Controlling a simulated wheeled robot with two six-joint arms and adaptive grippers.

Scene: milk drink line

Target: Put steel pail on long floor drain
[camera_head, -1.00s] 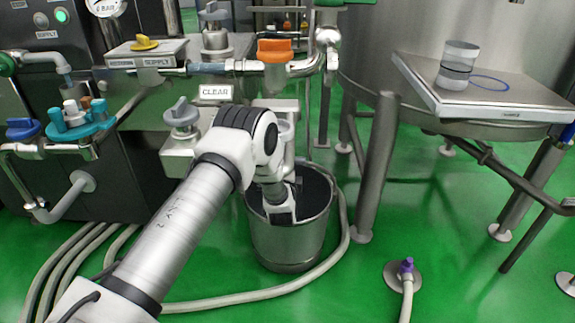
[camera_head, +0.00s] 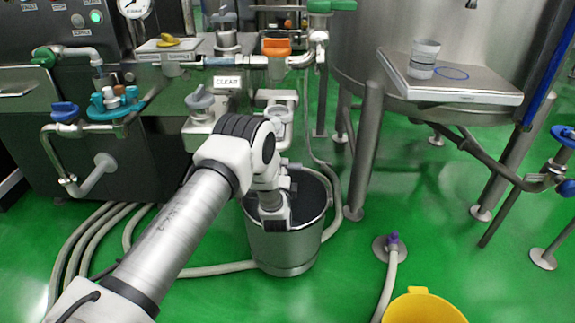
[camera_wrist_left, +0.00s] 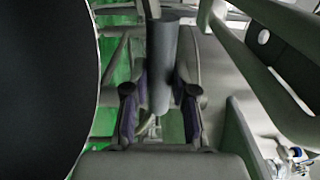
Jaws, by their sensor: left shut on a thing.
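The steel pail (camera_head: 285,250) is upright in the middle of the head view, with a dark interior. My left gripper (camera_head: 274,218) is at the pail's near rim and shut on the pail; its fingertips are partly hidden there. In the left wrist view the two fingers (camera_wrist_left: 159,105) stand on either side of a grey bar-like part, which looks like part of the pail. I cannot tell whether the pail's base touches the floor. No long floor drain can be made out. My right gripper is not in view.
Hoses (camera_head: 215,270) run over the green floor around the pail. A purple hose fitting (camera_head: 393,240) stands to the right, and a yellow container (camera_head: 424,306) is at the bottom edge. The tank leg (camera_head: 365,150) and valve cabinet (camera_head: 120,170) are behind.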

